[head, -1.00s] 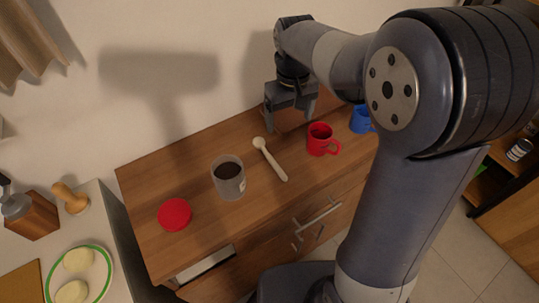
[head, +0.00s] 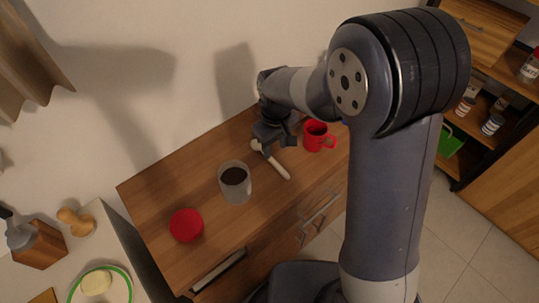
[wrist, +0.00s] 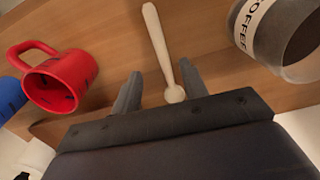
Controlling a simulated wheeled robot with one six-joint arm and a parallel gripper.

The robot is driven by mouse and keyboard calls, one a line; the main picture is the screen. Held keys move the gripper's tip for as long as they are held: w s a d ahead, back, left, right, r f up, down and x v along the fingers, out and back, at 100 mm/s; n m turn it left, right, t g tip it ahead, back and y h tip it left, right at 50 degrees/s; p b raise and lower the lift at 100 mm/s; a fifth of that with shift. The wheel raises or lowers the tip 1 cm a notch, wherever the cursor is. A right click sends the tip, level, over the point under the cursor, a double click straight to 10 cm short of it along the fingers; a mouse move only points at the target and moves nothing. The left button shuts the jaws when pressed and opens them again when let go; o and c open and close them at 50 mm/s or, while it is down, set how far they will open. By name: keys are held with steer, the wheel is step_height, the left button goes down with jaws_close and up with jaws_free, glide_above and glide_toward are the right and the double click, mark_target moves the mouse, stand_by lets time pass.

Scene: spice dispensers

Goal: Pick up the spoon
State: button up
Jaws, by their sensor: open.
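The pale spoon (head: 272,160) lies on the wooden cabinet top between the coffee jar and the red mug. In the wrist view the spoon (wrist: 160,45) has its round bowl close to my gripper and its handle pointing away. My gripper (head: 276,150) is over the bowl end in the head view, partly hiding it. In the wrist view the two fingers of my gripper (wrist: 160,82) are open and apart, with the bowl near the right finger. The gripper holds nothing.
The red mug (head: 318,136) stands to the right; a blue mug (wrist: 10,98) shows in the wrist view. The wall is close behind the cabinet top (head: 150,195).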

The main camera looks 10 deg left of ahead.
mark_target(274, 161)
steer(key=shift+s+a+f+p, duration=0.1)
steer(key=shift+f+p, duration=0.55)
steer(key=shift+f, duration=2.15)
steer(key=shift+c, duration=0.5)
jaws_close()
